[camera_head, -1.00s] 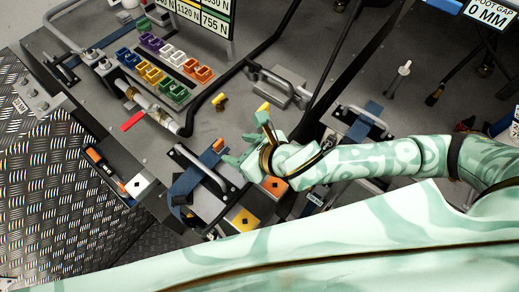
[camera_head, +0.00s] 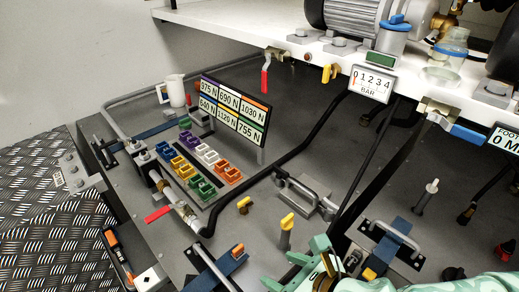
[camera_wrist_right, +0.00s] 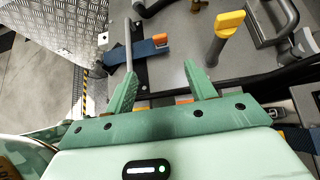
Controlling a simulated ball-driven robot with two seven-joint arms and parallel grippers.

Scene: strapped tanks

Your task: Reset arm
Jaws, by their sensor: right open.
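My right gripper (camera_head: 293,262) is at the bottom of the head view, pale green, with its fingers apart. The right wrist view shows the two green fingers spread, with nothing held between them (camera_wrist_right: 160,75). Beyond the fingers lie a blue strap with an orange end (camera_wrist_right: 160,41) and a grey post with a yellow top (camera_wrist_right: 224,38). The same kind of post (camera_head: 286,232) stands just above my gripper in the head view. Part of my right arm shows at the lower right edge. My left gripper is not in view.
A rack of coloured clips (camera_head: 199,166) and a force label board (camera_head: 234,108) stand on the grey deck. A grey handle (camera_head: 306,196), a blue-strapped block (camera_head: 393,243) and a red-levered pipe (camera_head: 180,209) are nearby. A white shelf (camera_head: 225,22) overhangs behind.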

